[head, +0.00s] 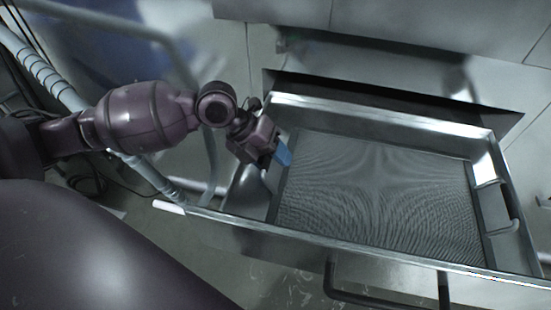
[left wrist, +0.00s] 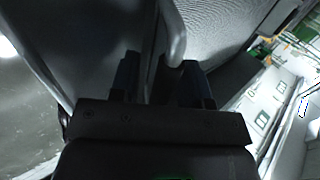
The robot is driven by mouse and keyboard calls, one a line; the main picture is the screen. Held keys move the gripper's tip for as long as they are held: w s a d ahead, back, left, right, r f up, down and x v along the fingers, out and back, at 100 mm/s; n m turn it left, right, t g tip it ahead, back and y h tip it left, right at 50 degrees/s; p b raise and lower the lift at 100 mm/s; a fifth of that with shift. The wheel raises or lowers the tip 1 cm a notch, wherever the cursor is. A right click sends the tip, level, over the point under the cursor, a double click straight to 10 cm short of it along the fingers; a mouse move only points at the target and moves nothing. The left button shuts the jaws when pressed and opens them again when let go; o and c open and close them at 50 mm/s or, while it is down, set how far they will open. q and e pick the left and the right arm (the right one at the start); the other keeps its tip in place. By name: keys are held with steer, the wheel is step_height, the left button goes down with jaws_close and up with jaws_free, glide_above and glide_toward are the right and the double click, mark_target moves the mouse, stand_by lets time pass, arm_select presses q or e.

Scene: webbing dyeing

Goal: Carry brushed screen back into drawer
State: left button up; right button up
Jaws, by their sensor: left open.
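The screen (head: 375,190), a grey mesh in a dark frame, lies flat inside the open metal drawer (head: 390,118). A metal handle (head: 507,205) shows at its right side. My left gripper (head: 283,153) is at the screen's left edge, inside the drawer's left wall. In the left wrist view its two dark fingers (left wrist: 162,82) stand apart, with a rounded grey handle (left wrist: 173,35) at or between their tips. I cannot tell if they touch it. The mesh also shows there beyond the handle (left wrist: 215,25). My right gripper is not in view.
The drawer is pulled out from a dark opening (head: 350,92) in a pale cabinet front (head: 400,25). A dark bar handle (head: 385,298) is on the drawer's near side. Pale pipes (head: 130,30) and a cable run at the left. Bare floor shows at the lower left.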

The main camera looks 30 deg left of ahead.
arm_select(q)
steer(key=p+v, duration=0.2)
steer(key=v, duration=0.9)
steer(key=shift+r, duration=0.1)
